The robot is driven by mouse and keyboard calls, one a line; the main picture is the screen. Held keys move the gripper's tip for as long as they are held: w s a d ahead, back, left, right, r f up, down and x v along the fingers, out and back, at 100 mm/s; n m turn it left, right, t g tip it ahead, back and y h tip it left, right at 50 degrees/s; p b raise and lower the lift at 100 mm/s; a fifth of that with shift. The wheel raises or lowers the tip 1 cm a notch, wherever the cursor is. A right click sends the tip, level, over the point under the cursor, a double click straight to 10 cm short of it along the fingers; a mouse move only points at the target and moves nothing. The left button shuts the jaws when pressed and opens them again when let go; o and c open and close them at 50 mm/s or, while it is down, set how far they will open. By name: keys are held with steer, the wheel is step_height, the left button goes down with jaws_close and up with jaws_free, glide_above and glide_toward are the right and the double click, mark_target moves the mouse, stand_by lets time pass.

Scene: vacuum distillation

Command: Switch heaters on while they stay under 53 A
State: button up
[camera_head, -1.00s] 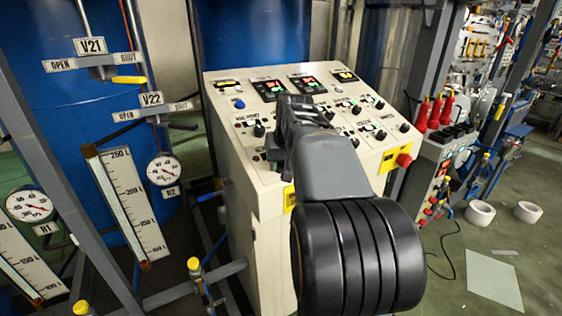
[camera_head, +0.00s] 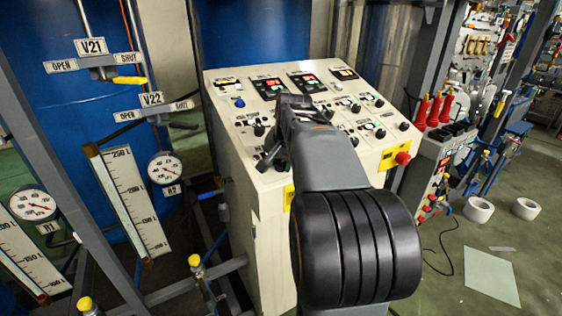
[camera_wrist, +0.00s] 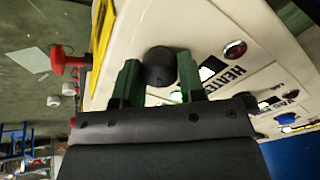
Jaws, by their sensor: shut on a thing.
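The cream control panel (camera_head: 222,108) stands in the middle of the head view with rows of black knobs and lit displays. In the wrist view my gripper (camera_wrist: 159,62) has its green fingers on either side of a round black knob (camera_wrist: 160,70) and is shut on it. Printing that seems to read HEATER (camera_wrist: 228,72) lies right of the knob, with a red lamp (camera_wrist: 234,49) beyond. In the head view my arm covers part of the panel's middle and lower left. Two displays (camera_head: 269,85) (camera_head: 307,81) show red and green digits too small to read.
A red emergency button on yellow (camera_head: 403,158) sits at the panel's right front. Gauges, scales and a grey pipe frame (camera_head: 45,140) stand close on the left. Another device with red handles (camera_head: 433,108) is at right.

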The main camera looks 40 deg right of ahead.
stand_by(0.4)
steer(key=o, duration=0.9)
steer(key=v, duration=1.4)
steer(key=shift+f, duration=0.1)
steer(key=n, duration=0.3)
glide_toward(281, 162)
step_height(281, 162, down, 6)
steer(key=a, duration=0.2)
steer(key=shift+s+a+f+n+y, duration=0.15)
steer(key=shift+s+a+f+n, duration=1.35)
steer(key=shift+a+f, duration=1.15)
steer(key=shift+s+a+f+n+y, duration=0.2)
steer(key=shift+s+a+f+n, duration=1.35)
steer(key=shift+a, duration=1.8)
steer(key=shift+s+a+f+n+y, duration=0.15)
steer(key=shift+s+a+f+n, duration=1.3)
steer(key=shift+a+f, duration=1.3)
